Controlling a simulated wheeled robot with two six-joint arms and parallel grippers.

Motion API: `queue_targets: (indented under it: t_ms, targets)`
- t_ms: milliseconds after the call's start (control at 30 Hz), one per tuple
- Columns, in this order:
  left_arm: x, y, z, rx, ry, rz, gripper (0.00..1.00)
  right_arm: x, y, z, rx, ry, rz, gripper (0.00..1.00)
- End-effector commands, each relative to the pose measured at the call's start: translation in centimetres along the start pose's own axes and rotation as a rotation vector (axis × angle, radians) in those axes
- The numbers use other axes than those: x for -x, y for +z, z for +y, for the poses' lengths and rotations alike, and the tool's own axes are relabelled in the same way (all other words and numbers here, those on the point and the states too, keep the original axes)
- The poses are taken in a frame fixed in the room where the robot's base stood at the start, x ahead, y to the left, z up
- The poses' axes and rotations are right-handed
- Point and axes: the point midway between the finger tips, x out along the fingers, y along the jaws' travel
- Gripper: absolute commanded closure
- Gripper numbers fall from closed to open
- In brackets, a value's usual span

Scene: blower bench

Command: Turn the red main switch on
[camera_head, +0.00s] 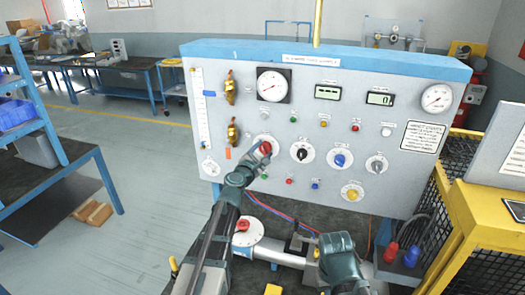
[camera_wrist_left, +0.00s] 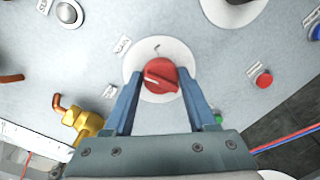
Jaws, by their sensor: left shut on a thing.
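The red main switch (camera_head: 266,147) is a round red knob on a white dial plate, low on the left half of the panel. It also shows in the left wrist view (camera_wrist_left: 160,77), with a pale mark on its face running at a slant. My left gripper (camera_head: 261,154) is at the panel and shut on this knob. In the left wrist view its two blue-grey fingers (camera_wrist_left: 160,70) lie on either side of the knob. My right gripper (camera_head: 336,248) is low in front of the panel, away from the switch; its fingertips are hidden.
The panel (camera_head: 300,105) also carries black, blue and yellow knobs, gauges, small displays and brass valves. A white pipe (camera_head: 280,257) with a round red-centred fitting (camera_head: 243,226) lies below. A yellow-framed cage (camera_head: 470,205) stands at the right. Red and blue plugs (camera_head: 391,251) sit beside it.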

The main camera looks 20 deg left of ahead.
Motion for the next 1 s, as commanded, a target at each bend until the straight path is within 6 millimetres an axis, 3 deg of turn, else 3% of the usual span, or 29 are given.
queue_targets:
  t_ms: [600, 1000]
  targets:
    - [0.09, 0.14, -0.41, -0.583, -0.015, 0.049, 0.99, 0.6, 0.03, 0.05, -0.002, 0.0, 0.0, 1.0]
    - [0.1, 0.12, -0.64, -0.881, -0.022, 0.074, 0.99, 0.61, 0.04, 0.05, -0.002, 0.0, 0.0, 1.0]
